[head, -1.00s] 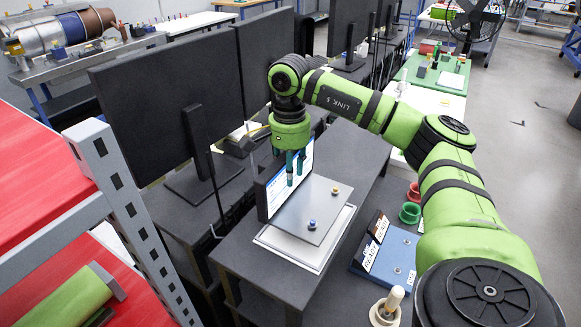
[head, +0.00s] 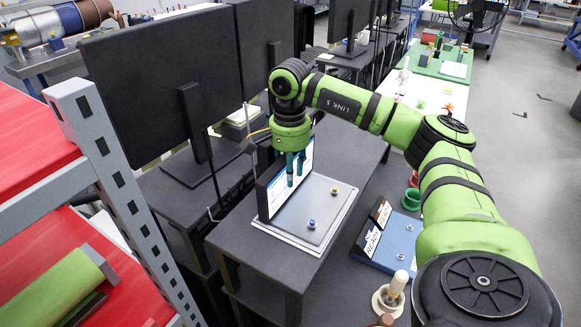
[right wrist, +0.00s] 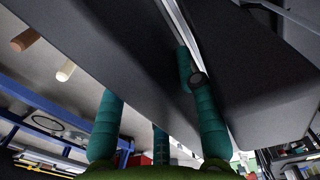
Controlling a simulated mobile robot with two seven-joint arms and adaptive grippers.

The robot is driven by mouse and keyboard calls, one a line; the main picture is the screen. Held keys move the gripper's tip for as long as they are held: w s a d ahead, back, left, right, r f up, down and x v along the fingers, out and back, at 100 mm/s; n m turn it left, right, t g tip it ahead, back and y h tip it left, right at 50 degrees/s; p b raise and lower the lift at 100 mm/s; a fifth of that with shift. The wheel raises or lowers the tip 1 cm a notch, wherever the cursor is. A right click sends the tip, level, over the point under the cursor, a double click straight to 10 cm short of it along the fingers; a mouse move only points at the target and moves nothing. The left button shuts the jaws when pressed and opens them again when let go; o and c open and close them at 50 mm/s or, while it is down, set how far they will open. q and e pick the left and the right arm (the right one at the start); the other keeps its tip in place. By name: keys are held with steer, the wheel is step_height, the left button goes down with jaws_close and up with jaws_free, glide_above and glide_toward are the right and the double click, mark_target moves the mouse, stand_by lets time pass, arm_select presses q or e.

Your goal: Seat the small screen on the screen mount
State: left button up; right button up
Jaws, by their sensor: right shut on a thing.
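The small screen (head: 266,197) stands upright, with a dark edge and a lit white-and-blue face, along the left side of a grey plate (head: 322,217) with a blue and a yellow knob. My right gripper (head: 295,170) is shut on the screen's upper edge from above. In the right wrist view its teal fingers (right wrist: 170,110) straddle a dark slab. A pale flat base (head: 285,240) shows as a thin rim under the grey plate; it may be the screen mount. I cannot tell whether plate and base touch. My left gripper is out of view.
The dark table (head: 250,262) carries these parts. Large monitors (head: 165,85) stand behind to the left. A grey rack post (head: 110,165) with red shelves is near left.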

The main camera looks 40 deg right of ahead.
stand_by(0.5)
steer(key=o, duration=1.1)
steer(key=shift+s+r, duration=0.1)
steer(key=shift+s, duration=0.05)
